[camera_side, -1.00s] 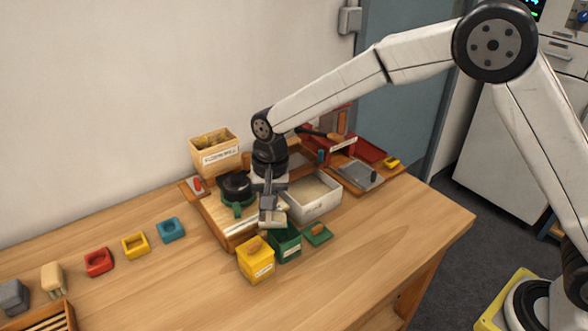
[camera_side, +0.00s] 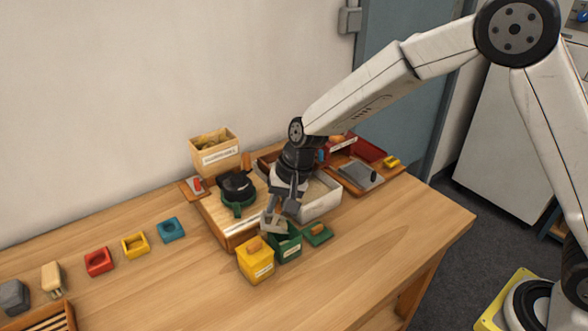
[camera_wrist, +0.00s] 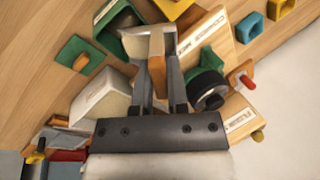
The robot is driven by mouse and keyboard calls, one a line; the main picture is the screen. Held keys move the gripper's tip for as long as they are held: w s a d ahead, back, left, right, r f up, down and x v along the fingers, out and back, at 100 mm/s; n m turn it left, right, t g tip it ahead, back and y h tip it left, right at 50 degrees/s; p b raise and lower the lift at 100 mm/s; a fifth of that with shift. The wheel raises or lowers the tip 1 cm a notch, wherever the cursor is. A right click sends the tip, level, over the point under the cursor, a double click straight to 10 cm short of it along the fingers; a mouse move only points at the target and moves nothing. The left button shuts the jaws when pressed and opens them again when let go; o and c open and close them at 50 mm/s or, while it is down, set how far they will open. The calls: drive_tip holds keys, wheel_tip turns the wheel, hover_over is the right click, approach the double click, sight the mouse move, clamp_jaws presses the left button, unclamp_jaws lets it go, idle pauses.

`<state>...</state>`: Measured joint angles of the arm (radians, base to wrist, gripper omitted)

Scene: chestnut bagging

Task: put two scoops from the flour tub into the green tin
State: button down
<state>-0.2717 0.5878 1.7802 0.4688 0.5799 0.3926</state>
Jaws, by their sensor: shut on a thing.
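My gripper (camera_side: 281,197) is shut on the scoop (camera_side: 271,222), and the wrist view shows its orange handle between my fingers (camera_wrist: 158,88). The scoop is pale with a squared head and is tilted just above the back left rim of the open green tin (camera_side: 288,246). I cannot tell whether flour is in the scoop; the tin's inside is mostly dark in the wrist view (camera_wrist: 116,27). The flour tub (camera_side: 322,212) is a white box behind the tin, partly hidden by my gripper. The tub also shows in the wrist view (camera_wrist: 92,112).
A lidded yellow tin (camera_side: 256,262) stands left of the green tin. A green lid (camera_side: 318,235) with an orange knob lies to its right. A black and green round item (camera_side: 237,188) and a labelled wooden box (camera_side: 215,153) stand behind. The front table is clear.

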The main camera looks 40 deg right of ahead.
drive_tip(key=shift+s+d+r+t+y, duration=0.1)
drive_tip(key=shift+s+d+t+y, duration=0.1)
drive_tip(key=shift+d+t+y, duration=0.35)
drive_tip(key=shift+s+d+y, duration=0.25)
drive_tip(key=shift+d+y, duration=0.1)
drive_tip(key=shift+y, duration=0.3)
drive_tip(key=shift+s+d+t+y, duration=0.1)
drive_tip(key=shift+d+t+y, duration=0.15)
drive_tip(key=shift+t+y, duration=0.15)
drive_tip(key=shift+s+d+t+y, duration=0.35)
drive_tip(key=shift+d+y, duration=0.1)
drive_tip(key=shift+y, duration=0.25)
drive_tip(key=shift+w+a, duration=0.15)
idle(0.6)
drive_tip(key=shift+w+a+g+h, duration=0.3)
drive_tip(key=shift+a+g+h, duration=0.3)
drive_tip(key=shift+h, duration=0.4)
drive_tip(key=shift+w+a, duration=0.1)
drive_tip(key=shift+a+h, duration=0.1)
drive_tip(key=shift+h, duration=0.3)
